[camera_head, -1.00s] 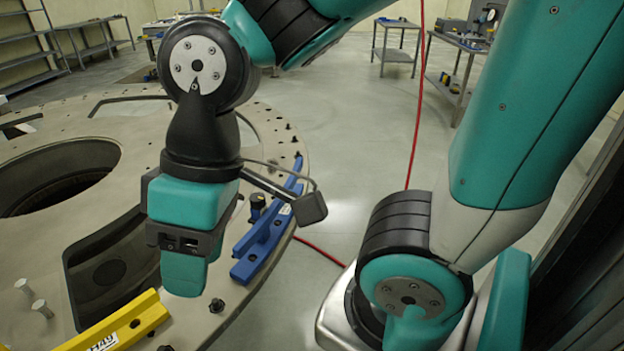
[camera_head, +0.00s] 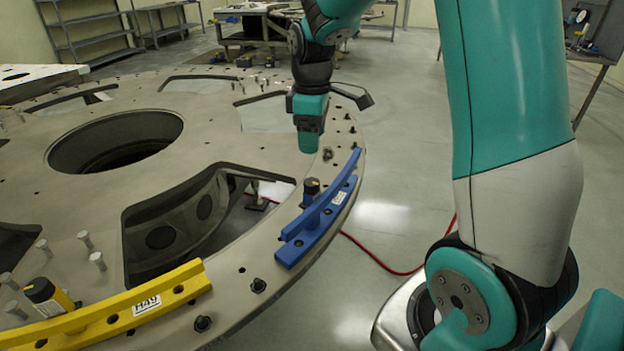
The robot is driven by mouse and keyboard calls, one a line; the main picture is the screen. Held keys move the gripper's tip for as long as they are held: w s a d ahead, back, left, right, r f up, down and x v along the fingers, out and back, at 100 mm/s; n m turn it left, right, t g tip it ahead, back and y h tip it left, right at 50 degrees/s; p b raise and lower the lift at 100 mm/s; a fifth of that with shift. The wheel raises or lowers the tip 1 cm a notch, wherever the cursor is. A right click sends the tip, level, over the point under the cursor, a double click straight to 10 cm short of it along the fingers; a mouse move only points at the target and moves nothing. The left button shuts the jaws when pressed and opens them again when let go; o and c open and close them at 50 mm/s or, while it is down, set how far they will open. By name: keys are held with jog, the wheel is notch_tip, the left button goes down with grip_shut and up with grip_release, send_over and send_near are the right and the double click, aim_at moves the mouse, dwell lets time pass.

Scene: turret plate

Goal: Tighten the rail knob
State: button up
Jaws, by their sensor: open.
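A blue rail (camera_head: 320,222) lies along the right rim of the turret plate (camera_head: 230,164). A black knob (camera_head: 311,188) stands upright on its inner side. A yellow rail (camera_head: 130,306) with a label lies at the lower left, with a black-topped yellow knob (camera_head: 44,294) on its inner side. My gripper (camera_head: 311,148) points down above the plate, beyond the blue rail's knob and apart from it in the picture. It is open, seen from behind, and its fingertips are hard to make out. No object shows in it.
The plate has a large round hole (camera_head: 115,140) and a deep cut-out (camera_head: 190,215). Bolts stick up along the rim, and pins (camera_head: 85,239) stand near the yellow rail. A red cable (camera_head: 372,255) runs over the floor. Benches stand at the back.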

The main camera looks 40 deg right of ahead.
aim_at(312, 182)
notch_tip(312, 182, down, 12)
jog(key=shift+r+p, duration=0.15)
jog(key=shift+p, duration=0.45)
jog(key=c, duration=0.9)
